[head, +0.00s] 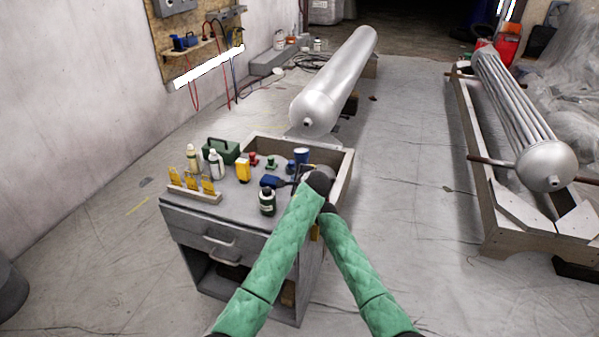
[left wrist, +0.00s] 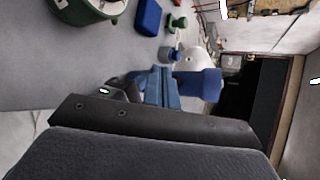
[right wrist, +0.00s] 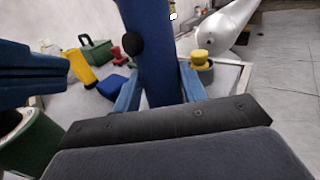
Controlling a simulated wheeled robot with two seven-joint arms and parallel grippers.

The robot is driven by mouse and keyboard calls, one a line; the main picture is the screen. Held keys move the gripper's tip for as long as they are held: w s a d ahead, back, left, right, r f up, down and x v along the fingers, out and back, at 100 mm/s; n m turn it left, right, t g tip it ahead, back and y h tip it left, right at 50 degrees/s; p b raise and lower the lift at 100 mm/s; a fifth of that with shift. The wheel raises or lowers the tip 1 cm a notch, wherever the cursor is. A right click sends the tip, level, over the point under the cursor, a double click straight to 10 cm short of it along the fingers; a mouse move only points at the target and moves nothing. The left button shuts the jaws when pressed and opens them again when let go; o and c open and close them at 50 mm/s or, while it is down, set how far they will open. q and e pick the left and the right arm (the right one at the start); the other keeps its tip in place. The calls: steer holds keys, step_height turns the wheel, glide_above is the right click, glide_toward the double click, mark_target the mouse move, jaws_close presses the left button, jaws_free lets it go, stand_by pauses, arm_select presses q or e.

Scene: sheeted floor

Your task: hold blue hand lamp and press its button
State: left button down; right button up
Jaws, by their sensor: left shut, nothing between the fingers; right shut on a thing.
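The blue hand lamp (right wrist: 150,60) stands roughly upright in the right wrist view, between the fingers of my right gripper (right wrist: 160,92), which is shut on it. Its round black button (right wrist: 131,46) faces left there. The lamp's wide blue head (head: 302,155) shows in the head view. The lamp also shows in the left wrist view (left wrist: 205,84), lying sideways and partly hidden. My left gripper (left wrist: 163,88) is shut and empty, its fingers overlapping the lamp in that view. In the right wrist view the left fingers (right wrist: 35,73) point at the lamp with a visible gap from the button.
The grey workbench (head: 228,218) below carries a green bottle (head: 267,203), a blue box (head: 270,181), a yellow item (head: 243,170), a green case (head: 222,151) and white bottles (head: 215,165). A wooden tray wall (head: 344,170) borders its right side.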

arm_select(q)
steer(key=shift+w+d+f, duration=0.15)
steer(key=shift+w+d, duration=0.1)
steer(key=shift+w, duration=0.55)
steer(key=shift+w+d+f, duration=0.15)
steer(key=shift+w+d, duration=0.1)
steer(key=shift+w, duration=0.5)
arm_select(e)
steer(key=shift+f, duration=0.2)
arm_select(q)
steer(key=shift+w+d, duration=0.15)
steer(key=shift+w, duration=0.2)
stand_by(0.6)
